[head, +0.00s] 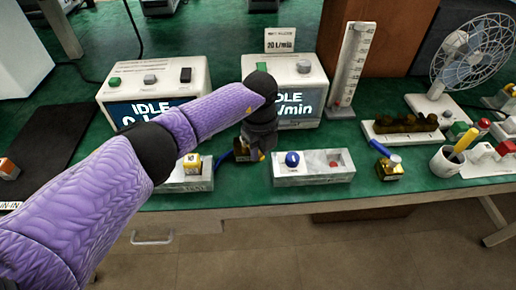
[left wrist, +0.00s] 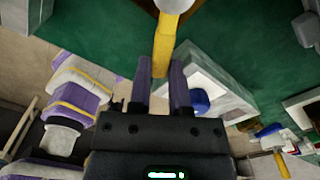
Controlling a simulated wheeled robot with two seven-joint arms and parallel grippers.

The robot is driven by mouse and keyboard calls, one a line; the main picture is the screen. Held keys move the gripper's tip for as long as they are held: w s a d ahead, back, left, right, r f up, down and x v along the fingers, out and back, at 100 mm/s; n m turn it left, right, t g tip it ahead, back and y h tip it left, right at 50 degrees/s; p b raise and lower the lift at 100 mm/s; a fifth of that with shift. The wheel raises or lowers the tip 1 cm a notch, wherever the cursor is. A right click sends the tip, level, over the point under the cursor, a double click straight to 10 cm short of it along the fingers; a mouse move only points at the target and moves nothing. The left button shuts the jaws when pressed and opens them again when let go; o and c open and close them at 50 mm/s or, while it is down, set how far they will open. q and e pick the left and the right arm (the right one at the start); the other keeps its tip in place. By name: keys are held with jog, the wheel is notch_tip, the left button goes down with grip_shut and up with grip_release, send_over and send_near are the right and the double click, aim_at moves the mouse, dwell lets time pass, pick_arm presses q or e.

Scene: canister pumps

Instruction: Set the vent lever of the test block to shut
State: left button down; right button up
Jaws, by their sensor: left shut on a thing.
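A pale grey block (head: 313,168) at the table's front edge carries a blue knob (head: 292,159) and a red spot; it looks like the test block, though I cannot tell for sure. In the left wrist view the pale block (left wrist: 226,84) and blue knob (left wrist: 200,101) are right of the fingers. My left gripper (head: 258,153) is just left of that block, low over the table. In the left wrist view its purple fingers (left wrist: 162,76) are shut on a yellow bar-like piece (left wrist: 164,48) with a pale end. A vent lever and its setting cannot be made out. My right gripper is not in view.
A dark-and-brass piece with a blue handle (head: 226,157) is partly hidden behind my gripper. Two display units reading IDLE (head: 151,85) stand behind. My forearm crosses the left side.

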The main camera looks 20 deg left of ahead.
aim_at(260, 154)
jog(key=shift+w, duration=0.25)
pick_arm(q)
jog(key=c, duration=0.6)
grip_release()
jog(key=shift+o, duration=0.2)
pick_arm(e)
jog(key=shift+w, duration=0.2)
pick_arm(q)
jog(key=shift+r, duration=0.25)
notch_tip(260, 154, up, 9)
jog(key=p, duration=0.3)
jog(key=shift+r, duration=0.2)
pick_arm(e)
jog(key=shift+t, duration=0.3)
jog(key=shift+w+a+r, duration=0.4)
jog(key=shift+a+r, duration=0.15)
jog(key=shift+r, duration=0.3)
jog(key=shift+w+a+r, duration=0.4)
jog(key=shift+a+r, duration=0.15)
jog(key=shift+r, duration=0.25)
